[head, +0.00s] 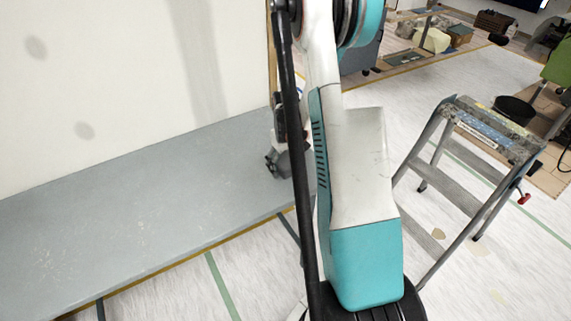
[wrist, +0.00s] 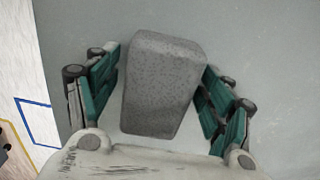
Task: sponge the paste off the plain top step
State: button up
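A grey speckled block that looks like the sponge (wrist: 162,90) lies between the two fingers of my gripper (wrist: 163,62) in the wrist view. The right finger looks close against its side and a thin gap seems to show at the left, so I cannot tell if it is gripped. In the head view my gripper (head: 276,165) is low over the grey table, partly hidden by my arm. A stepladder stands at the right, its top step (head: 490,128) mottled with pale and bluish marks and bearing a label. I cannot tell which marks are paste.
The long grey table (head: 150,205) runs along the left, with pale specks on its top. A black bucket (head: 514,108) is at or behind the stepladder top. A green object (head: 560,66) is at the right edge. Pale floor lies between table and stepladder, partly behind my arm.

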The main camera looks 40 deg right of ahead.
aim_at(285, 160)
jog(key=shift+r, duration=0.15)
jog(key=shift+r+p, duration=0.15)
jog(key=shift+p, duration=0.35)
notch_tip(285, 160, up, 14)
jog(key=p, duration=0.5)
jog(key=shift+w, duration=0.1)
